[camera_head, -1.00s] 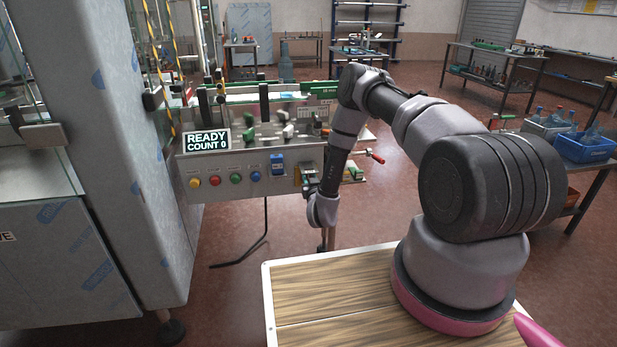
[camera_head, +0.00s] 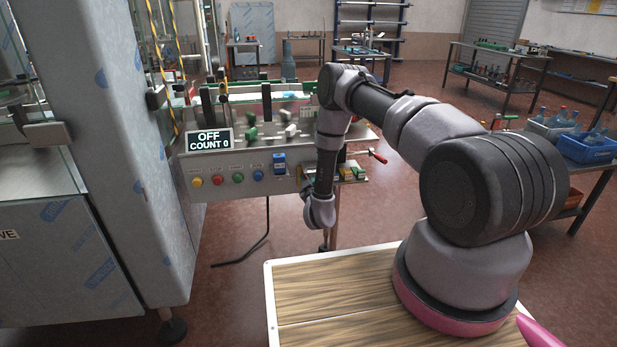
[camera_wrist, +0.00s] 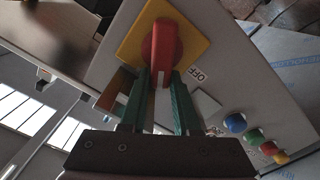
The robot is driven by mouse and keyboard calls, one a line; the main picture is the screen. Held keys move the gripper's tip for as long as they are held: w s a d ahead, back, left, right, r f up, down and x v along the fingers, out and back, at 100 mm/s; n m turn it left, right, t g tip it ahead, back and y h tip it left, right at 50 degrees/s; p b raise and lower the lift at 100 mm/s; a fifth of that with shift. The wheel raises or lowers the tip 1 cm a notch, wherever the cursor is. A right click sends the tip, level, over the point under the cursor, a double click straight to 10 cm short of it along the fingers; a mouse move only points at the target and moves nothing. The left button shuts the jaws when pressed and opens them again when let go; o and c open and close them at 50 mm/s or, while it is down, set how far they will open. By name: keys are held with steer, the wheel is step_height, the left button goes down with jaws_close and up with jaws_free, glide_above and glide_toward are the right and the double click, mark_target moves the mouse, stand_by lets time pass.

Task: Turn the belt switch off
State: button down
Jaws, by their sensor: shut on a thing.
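The belt switch (camera_wrist: 160,45) has a red handle on a yellow plate (camera_wrist: 137,38) in the wrist view, with an "OFF" label (camera_wrist: 197,75) beside it. My gripper (camera_wrist: 160,75) has its green fingers on either side of the red handle's near end, shut on it. In the head view the gripper and the switch are hidden behind my wrist at the panel's right part. The display (camera_head: 208,140) on the machine reads "OFF" and "COUNT 0".
A red-tipped lever (camera_head: 378,156) sticks out at right. A tall metal cabinet (camera_head: 110,120) stands at left.

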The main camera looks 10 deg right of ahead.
steer(key=shift+a+f+n, duration=0.2)
steer(key=shift+f+n, duration=0.2)
steer(key=shift+n, duration=1.45)
steer(key=shift+a+f+n, duration=0.25)
steer(key=shift+f+n, duration=0.2)
steer(key=shift+n, duration=1.45)
steer(key=shift+a+f+n, duration=0.2)
steer(key=shift+f+n, duration=0.2)
steer(key=shift+n, duration=1.45)
steer(key=shift+s, duration=0.1)
steer(key=c, duration=0.6)
jaws_free()
steer(key=shift+c, duration=0.2)
steer(key=s, duration=1)
steer(key=shift+s, duration=0.4)
